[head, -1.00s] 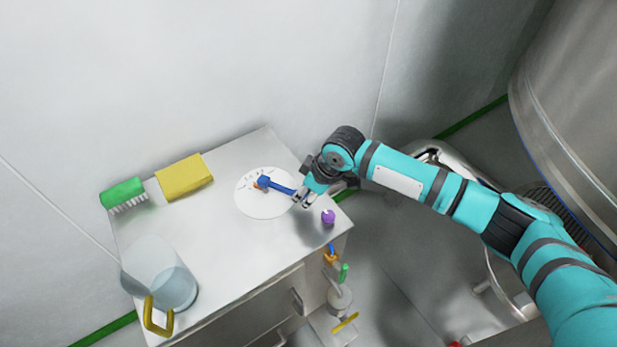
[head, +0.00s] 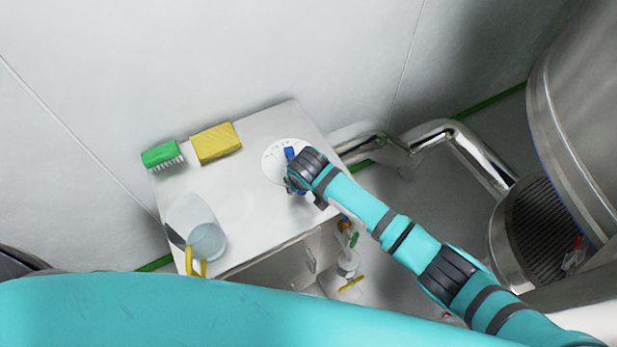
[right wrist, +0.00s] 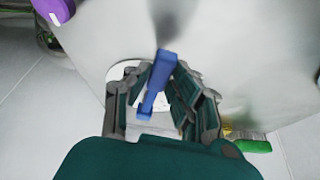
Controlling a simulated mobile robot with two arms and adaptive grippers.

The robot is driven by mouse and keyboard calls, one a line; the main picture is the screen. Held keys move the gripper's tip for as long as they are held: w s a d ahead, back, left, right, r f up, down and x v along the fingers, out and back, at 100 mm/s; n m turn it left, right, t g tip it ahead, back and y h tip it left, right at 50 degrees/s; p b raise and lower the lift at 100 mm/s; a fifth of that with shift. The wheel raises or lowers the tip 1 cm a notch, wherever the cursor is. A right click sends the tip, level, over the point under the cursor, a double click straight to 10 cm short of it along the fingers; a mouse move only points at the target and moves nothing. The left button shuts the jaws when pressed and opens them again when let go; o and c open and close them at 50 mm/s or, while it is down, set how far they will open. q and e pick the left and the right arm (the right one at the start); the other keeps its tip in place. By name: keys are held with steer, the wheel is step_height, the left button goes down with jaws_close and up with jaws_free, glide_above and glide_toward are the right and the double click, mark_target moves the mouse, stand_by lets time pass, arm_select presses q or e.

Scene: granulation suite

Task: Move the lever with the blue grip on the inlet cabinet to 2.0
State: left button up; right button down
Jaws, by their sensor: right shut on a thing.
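The lever with the blue grip (head: 289,153) is on a white round dial (head: 272,160) with small marks, on top of the steel inlet cabinet (head: 245,205). The marks are too small to read. My right gripper (head: 296,188) is over the dial and hides much of the lever. In the right wrist view the blue grip (right wrist: 157,84) lies between the two fingers of my right gripper (right wrist: 165,92), which is shut on it. In the head view the lever runs from the dial towards the cabinet's front edge. My left gripper is out of view.
A green brush (head: 162,155), a yellow sponge (head: 216,143) and a clear jug (head: 205,238) with a yellow handle stand on the cabinet's left part. A purple knob (right wrist: 54,10) shows in the right wrist view. Steel pipes (head: 445,140) and a large vessel are at right.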

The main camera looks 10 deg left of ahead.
steer(key=shift+s+a, duration=0.1)
steer(key=shift+a, duration=0.1)
stand_by(0.4)
steer(key=c, duration=1.2)
jaws_free()
steer(key=shift+o, duration=0.2)
steer(key=shift+r, duration=0.1)
steer(key=v, duration=1.1)
steer(key=shift+s+r, duration=0.25)
steer(key=shift+r, duration=0.1)
